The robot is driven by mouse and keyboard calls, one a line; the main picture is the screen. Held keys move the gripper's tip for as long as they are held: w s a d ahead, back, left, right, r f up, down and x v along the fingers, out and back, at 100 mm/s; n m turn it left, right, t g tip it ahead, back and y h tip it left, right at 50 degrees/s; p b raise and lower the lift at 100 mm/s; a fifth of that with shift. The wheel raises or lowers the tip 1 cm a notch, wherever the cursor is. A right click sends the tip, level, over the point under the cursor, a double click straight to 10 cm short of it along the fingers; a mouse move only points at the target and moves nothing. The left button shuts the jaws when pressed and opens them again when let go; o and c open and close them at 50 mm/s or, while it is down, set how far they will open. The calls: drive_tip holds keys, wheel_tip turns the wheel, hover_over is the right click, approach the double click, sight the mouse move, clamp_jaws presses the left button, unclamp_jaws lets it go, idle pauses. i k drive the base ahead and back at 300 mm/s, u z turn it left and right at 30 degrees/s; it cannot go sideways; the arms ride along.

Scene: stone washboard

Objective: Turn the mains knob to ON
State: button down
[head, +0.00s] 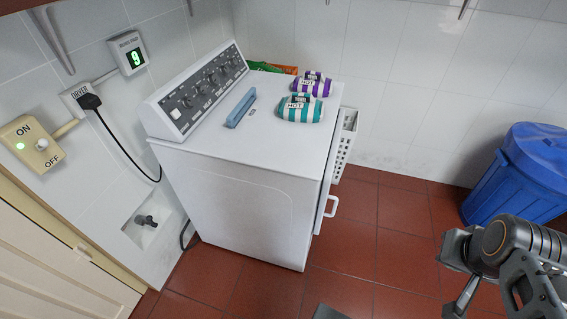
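The mains switch is a beige box (33,145) on the tiled wall at the far left of the head view. It is marked ON at the top and OFF at the bottom. A small pale knob (42,144) sits near its middle; its exact pointing direction is too small to tell. My gripper (458,273) is at the lower right, far from the switch, above the floor.
A white dryer (235,200) stands mid-view, with a blue bar (241,108) and striped towel rolls (300,108) on top. A black plug (89,101) sits in the DRYER socket. A meter (128,53) reads 9. A blue bin (520,175) stands right. Red floor is clear between.

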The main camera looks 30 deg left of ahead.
sight(188, 102)
drive_tip(key=z, duration=0.65)
drive_tip(key=i, duration=0.75)
drive_tip(key=u, duration=2.5)
drive_tip(key=i, duration=0.5)
drive_tip(key=k, duration=1.25)
drive_tip(key=u, duration=0.9)
drive_tip(key=i, duration=0.8)
drive_tip(key=u, duration=0.85)
drive_tip(key=i, duration=1.05)
